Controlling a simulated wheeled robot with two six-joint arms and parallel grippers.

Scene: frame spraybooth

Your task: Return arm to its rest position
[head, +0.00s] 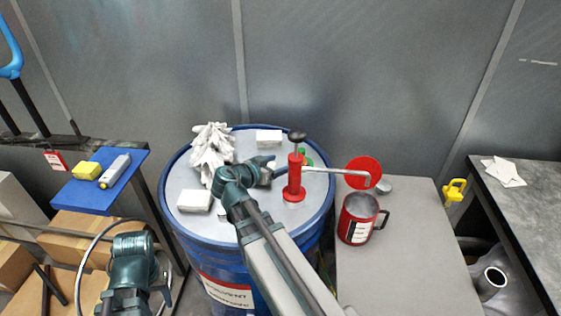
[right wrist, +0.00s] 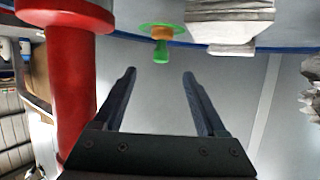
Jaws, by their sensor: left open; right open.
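My right arm reaches up from the bottom of the head view over the blue drum (head: 180,228). Its gripper (head: 268,172) is beside the left side of the red hand pump (head: 294,180) on the lid. In the right wrist view my right gripper (right wrist: 159,78) has its fingers apart with nothing between them. The red pump body (right wrist: 72,85) stands just left of the fingers. My left arm shows at the lower left of the head view. Its gripper fingers cannot be made out there.
A green and orange piece (right wrist: 160,45), white blocks (head: 195,201) and a crumpled white cloth or glove (head: 211,150) lie on the lid. A red mug (head: 358,219) stands on the grey table (head: 410,270) at right. A blue board (head: 95,188) is at left.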

